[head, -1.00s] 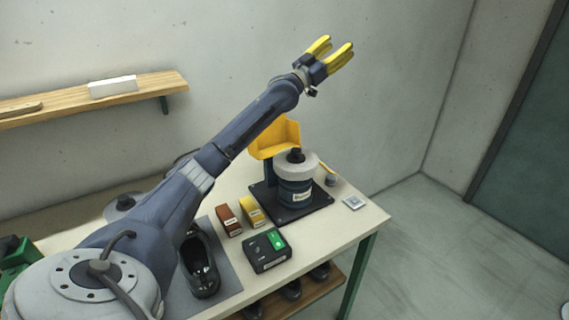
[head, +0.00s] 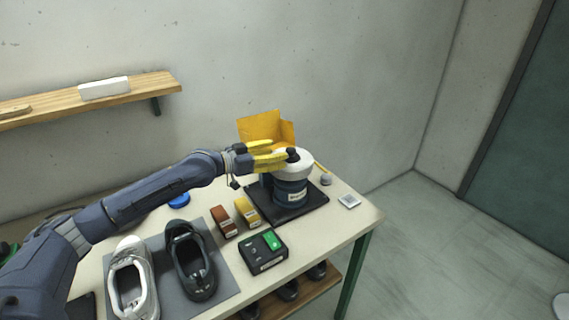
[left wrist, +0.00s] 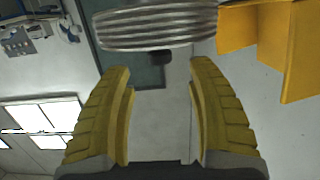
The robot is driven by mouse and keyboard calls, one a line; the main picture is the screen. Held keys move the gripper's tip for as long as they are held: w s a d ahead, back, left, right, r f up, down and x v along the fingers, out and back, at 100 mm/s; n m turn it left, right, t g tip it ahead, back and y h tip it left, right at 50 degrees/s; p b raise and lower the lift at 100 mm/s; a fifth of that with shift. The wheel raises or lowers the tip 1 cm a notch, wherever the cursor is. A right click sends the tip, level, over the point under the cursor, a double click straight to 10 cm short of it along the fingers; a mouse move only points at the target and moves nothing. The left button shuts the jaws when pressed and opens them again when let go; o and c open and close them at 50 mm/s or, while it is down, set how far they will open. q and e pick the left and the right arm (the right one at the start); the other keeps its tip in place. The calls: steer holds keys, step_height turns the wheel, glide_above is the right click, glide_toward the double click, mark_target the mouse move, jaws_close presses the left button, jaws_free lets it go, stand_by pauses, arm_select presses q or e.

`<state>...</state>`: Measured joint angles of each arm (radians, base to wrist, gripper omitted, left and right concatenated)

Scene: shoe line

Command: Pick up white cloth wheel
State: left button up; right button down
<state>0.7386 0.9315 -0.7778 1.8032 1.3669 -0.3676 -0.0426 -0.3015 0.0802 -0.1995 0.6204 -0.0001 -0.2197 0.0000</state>
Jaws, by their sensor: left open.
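The white cloth wheel (head: 296,167) sits on top of a dark blue motor (head: 291,190) with a black knob at its centre. It also shows in the left wrist view (left wrist: 157,27) as a pale, layered disc seen edge-on, beyond the fingertips near the top. My left gripper (head: 272,153) has yellow fingers and reaches the wheel's left side. In the left wrist view my left gripper (left wrist: 160,75) is open with nothing between its fingers. Whether a finger touches the wheel cannot be told. My right gripper is not in view.
A yellow guard (head: 262,127) stands behind the wheel, close to my fingers. The black base plate (head: 312,200) lies under the motor. A brown block, a yellow block (head: 247,211), a green-buttoned box (head: 264,251) and two shoes stand in front.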

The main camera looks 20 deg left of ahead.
mark_target(291, 149)
arm_select(q)
steer(key=shift+x, duration=3.05)
jaws_close()
